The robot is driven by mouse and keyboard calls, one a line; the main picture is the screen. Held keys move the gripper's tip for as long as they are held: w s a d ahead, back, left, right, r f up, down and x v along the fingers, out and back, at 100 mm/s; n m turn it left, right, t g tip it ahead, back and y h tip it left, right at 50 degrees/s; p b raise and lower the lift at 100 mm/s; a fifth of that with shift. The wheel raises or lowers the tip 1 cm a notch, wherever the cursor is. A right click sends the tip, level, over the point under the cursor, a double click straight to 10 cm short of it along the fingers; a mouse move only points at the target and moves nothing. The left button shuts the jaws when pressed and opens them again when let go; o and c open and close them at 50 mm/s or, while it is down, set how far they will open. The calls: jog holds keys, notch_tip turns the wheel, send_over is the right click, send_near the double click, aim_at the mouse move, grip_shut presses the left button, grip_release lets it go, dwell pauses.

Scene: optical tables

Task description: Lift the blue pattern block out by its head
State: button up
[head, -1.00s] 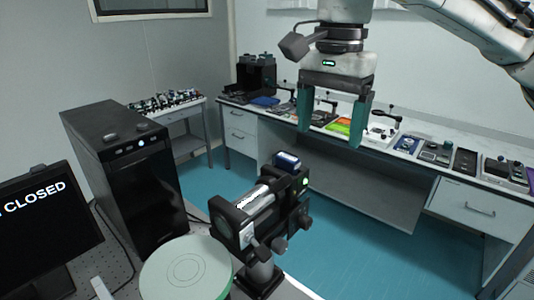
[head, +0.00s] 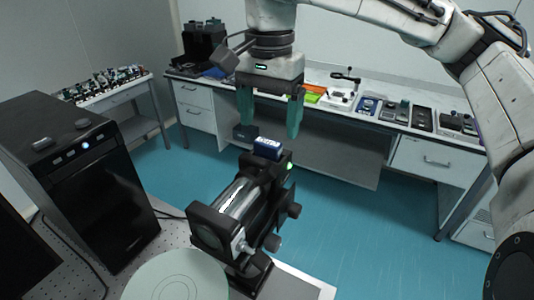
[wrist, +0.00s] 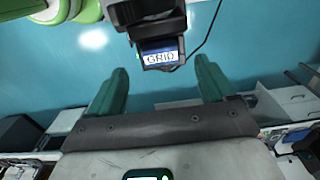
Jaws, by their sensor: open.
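The blue pattern block (head: 268,149) sits in a slot at the far end of the black optical mount (head: 240,212), with its blue head showing above the black holder. In the wrist view its head (wrist: 160,57) carries the label "GRID", and its lower part is hidden in the mount. My gripper (head: 270,130) points down with its green fingers apart and nothing between them. In the head view the fingers hang just above the block's head, one to each side. In the wrist view the head appears centred between and beyond the fingertips; contact does not show.
A black computer tower (head: 85,180) stands left of the mount. A pale green round disc (head: 178,278) lies in front. A side bench (head: 350,108) with trays and small parts runs along the back wall. Blue floor lies open at right.

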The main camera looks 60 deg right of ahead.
aim_at(268, 142)
jog(key=shift+f+p, duration=0.3)
jog(key=shift+f, duration=2.05)
jog(key=shift+c, duration=0.5)
jog(key=c, duration=1.1)
